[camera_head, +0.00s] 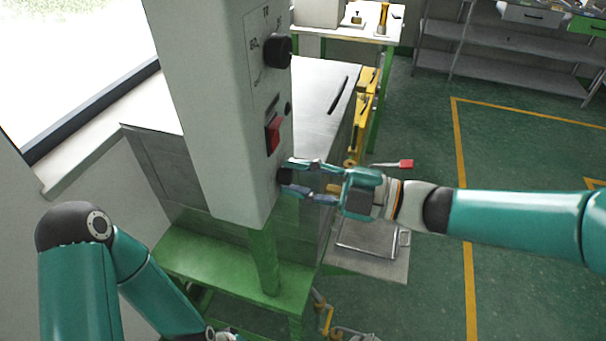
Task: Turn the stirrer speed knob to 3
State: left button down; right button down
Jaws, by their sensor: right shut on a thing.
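A grey control box (215,110) shows a large black upper knob (278,51) with printed marks around it, too small to read surely. A lower black knob (285,178) sits near the bottom of the same face, under a red switch (273,134). My right gripper (290,179) comes in from the right and is shut on the lower knob, one finger above it and one below. The fingers partly hide this knob, and its setting and any scale cannot be read. My left arm is low at the left, and its gripper's fingers are outside the picture.
A green stand (250,262) is under the box. A metal-topped cabinet (320,85) with yellow parts is behind it. A red-ended lever (405,163) and a metal tray (370,238) lie close to my right wrist. The green floor at right is open.

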jog(key=shift+f, duration=0.2)
dwell(0.3)
jog(key=c, duration=0.9)
grip_release()
jog(key=shift+w+a, duration=0.1)
jog(key=shift+a, duration=0.05)
jog(key=shift+o, duration=0.2)
jog(key=shift+r, duration=0.1)
jog(key=shift+d, duration=0.35)
jog(key=v, duration=1.1)
jog(key=shift+d, duration=0.2)
jog(key=shift+a, duration=0.1)
